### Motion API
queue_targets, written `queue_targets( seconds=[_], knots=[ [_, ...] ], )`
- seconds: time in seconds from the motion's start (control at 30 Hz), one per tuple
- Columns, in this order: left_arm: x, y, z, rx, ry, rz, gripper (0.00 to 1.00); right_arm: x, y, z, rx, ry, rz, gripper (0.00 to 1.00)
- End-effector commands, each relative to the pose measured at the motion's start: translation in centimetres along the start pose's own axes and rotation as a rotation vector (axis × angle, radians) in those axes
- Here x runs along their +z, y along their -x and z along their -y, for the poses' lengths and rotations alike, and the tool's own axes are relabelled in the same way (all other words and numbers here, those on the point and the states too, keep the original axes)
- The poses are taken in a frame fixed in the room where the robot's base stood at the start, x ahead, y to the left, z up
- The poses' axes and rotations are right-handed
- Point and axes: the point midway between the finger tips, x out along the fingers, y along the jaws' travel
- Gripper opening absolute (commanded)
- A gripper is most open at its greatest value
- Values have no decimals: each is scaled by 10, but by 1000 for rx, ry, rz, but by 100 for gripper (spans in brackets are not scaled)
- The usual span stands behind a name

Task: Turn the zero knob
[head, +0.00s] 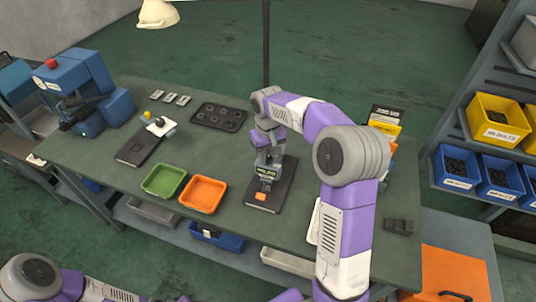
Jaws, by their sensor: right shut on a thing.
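My right gripper (265,162) reaches down over the instrument, just behind the display. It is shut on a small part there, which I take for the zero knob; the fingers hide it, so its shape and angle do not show. My left arm shows along the bottom edge, but its gripper is not in view.
A green tray (163,180) and an orange tray (203,194) stand left of the instrument. A dark tray with round recesses (219,117) lies behind. A blue machine (76,82) stands at the left. My right arm covers much of the bench's right side.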

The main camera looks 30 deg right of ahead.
Motion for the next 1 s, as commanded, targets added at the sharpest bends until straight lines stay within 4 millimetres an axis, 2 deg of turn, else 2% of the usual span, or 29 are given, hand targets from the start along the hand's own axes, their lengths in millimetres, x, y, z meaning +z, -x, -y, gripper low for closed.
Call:
queue_targets(
  seconds=[0.53, 1.0],
  knots=[
    [0, 4, -1, 0, 0, 0, 43, 0, 1, 0, 1, -80, 1, 0],
    [1, 17, -6, 0, 0, 0, 43, 0, 2, 1, 0, -471, 1, 0]
  ],
)
